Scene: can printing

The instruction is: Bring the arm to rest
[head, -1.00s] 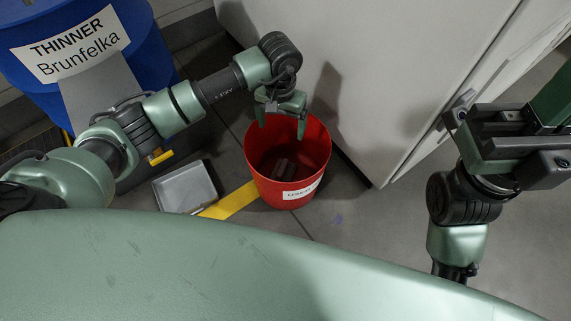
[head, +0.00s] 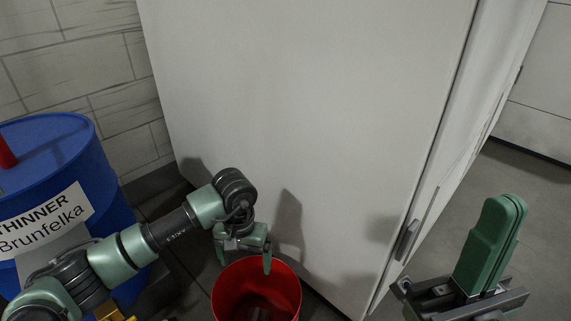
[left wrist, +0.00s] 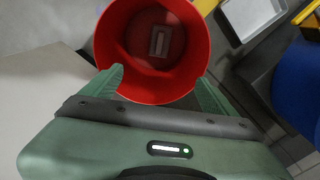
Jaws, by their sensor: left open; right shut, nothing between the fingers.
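My left gripper (head: 244,258) is open and empty above the back rim of a red bin (head: 228,287). In the left wrist view its two green fingers (left wrist: 160,88) stand wide apart on either side of the bin's near rim (left wrist: 118,50). A small grey rectangular object (left wrist: 159,41) lies on the bin's floor. My right gripper (head: 488,245) is at the lower right, its two green fingers together and pointing up, with nothing held. The front of the bin is cut off by the head view's lower edge.
A blue drum (head: 65,165) labelled thinner stands at the left. A large white cabinet (head: 310,110) with a handle (head: 407,240) stands close behind the bin. A grey tray (left wrist: 248,15) lies on the floor beside the bin. Open floor (head: 535,190) lies at the right.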

